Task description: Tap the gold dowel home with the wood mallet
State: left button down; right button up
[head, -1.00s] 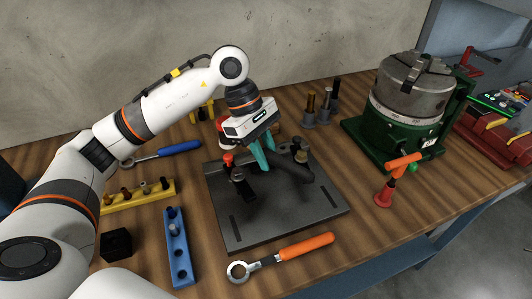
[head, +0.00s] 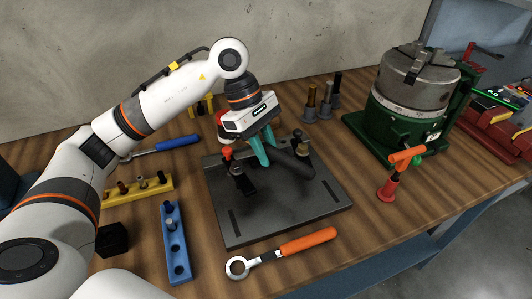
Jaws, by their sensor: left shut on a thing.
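My left gripper (head: 262,158), with teal fingers, is shut on the dark handle (head: 291,162) of what looks like the wood mallet, above the dark fixture plate. The handle slants down to the right; the mallet's head is mostly hidden behind my gripper, and a red and white piece shows just left of the gripper body. I cannot make out the gold dowel for certain; the gripper and handle cover part of the plate. My right gripper is not in view.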

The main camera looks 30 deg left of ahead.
pick_arm(q)
jog(key=shift+r+p, duration=1)
jog(key=shift+r, duration=1.05)
jog(key=shift+f, duration=0.1)
